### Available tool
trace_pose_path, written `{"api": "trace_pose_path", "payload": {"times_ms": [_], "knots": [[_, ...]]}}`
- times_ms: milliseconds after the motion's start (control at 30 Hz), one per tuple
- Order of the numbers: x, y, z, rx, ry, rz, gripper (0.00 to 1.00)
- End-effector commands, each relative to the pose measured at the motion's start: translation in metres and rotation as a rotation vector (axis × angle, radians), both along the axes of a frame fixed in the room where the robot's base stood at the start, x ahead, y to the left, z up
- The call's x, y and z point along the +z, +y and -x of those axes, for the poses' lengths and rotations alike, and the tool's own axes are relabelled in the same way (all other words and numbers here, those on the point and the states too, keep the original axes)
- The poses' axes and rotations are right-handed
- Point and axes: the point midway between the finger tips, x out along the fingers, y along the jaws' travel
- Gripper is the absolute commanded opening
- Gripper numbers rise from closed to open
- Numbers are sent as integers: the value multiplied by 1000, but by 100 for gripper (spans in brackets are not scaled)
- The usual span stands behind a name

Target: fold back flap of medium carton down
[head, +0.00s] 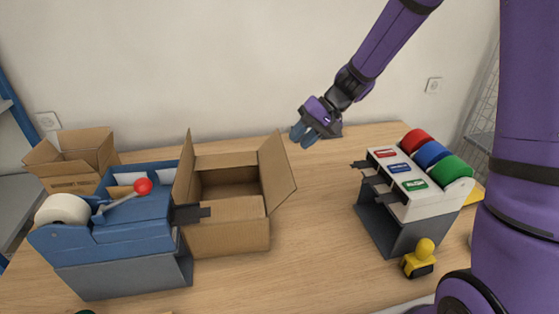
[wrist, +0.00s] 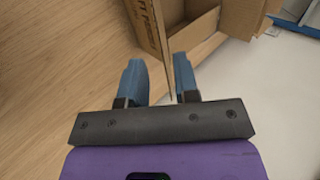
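The open brown carton in the middle of the counter (head: 230,236) is empty, and I take it as the medium one. Its back flap (head: 226,160) stands raised behind the opening. The left flap (head: 184,168) stands up and the right flap (head: 277,172) leans outward. My gripper (head: 302,136) is above the counter, right of and behind the carton, apart from it in the head view. In the wrist view my gripper (wrist: 158,64) has its blue fingers apart. A printed carton flap (wrist: 151,28) runs to a thin edge that appears between them; I cannot tell its depth.
A blue tape dispenser (head: 120,225) with a red knob stands close left of the carton. Another open carton (head: 72,183) is behind it. A rack with coloured rolls (head: 402,200) and a yellow-handled stamp (head: 420,258) stand right. The counter between carton and rack is clear.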

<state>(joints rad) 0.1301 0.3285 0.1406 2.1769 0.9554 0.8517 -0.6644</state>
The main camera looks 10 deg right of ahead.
Motion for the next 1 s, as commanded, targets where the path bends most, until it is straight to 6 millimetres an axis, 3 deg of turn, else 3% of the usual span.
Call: {"api": "trace_pose_path", "payload": {"times_ms": [433, 933, 1000], "knots": [[-56, 48, -2, 1, 3, 1, 29], [-67, 57, -3, 1, 1, 1, 29], [-67, 57, -3, 1, 1, 1, 13]]}}
